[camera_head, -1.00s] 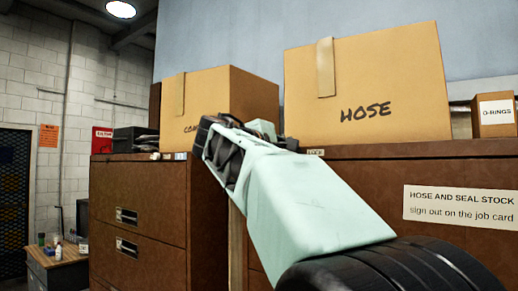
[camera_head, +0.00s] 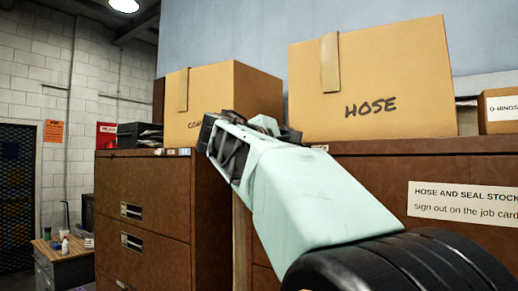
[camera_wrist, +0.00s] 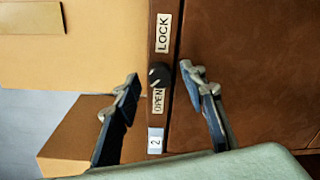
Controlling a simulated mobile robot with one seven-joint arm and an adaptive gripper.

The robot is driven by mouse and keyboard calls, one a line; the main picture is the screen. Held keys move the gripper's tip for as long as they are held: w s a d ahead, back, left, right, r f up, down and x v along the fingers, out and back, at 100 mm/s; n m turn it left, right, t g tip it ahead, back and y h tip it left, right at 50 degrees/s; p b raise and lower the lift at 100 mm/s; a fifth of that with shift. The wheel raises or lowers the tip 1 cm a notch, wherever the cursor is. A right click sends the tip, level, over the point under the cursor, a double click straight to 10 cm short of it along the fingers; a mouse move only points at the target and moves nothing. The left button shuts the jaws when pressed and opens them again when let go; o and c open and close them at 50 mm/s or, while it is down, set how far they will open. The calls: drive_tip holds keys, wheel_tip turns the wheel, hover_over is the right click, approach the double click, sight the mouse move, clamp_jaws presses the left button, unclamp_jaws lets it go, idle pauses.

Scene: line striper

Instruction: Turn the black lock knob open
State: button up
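The black lock knob (camera_wrist: 159,75) shows in the wrist view, on the narrow brown edge strip of a cabinet. A LOCK label (camera_wrist: 163,33) is above it and an OPEN label (camera_wrist: 158,101) below it. A pale mark on the knob is toward its lower left. My gripper (camera_wrist: 160,78) is open, with one finger on each side of the knob. Gaps show between the fingers and the knob, so they appear apart from it.
A HOSE box (camera_head: 372,85) and another cardboard box (camera_head: 215,100) stand on brown cabinets (camera_head: 143,205). A small O-RINGS box (camera_head: 499,110) is at the right. A label with a 2 (camera_wrist: 155,141) is below OPEN. A small desk (camera_head: 66,262) stands at far left.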

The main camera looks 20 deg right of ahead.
drive_tip(key=v, duration=0.7)
drive_tip(key=shift+a, duration=0.25)
drive_tip(key=shift+s, duration=0.15)
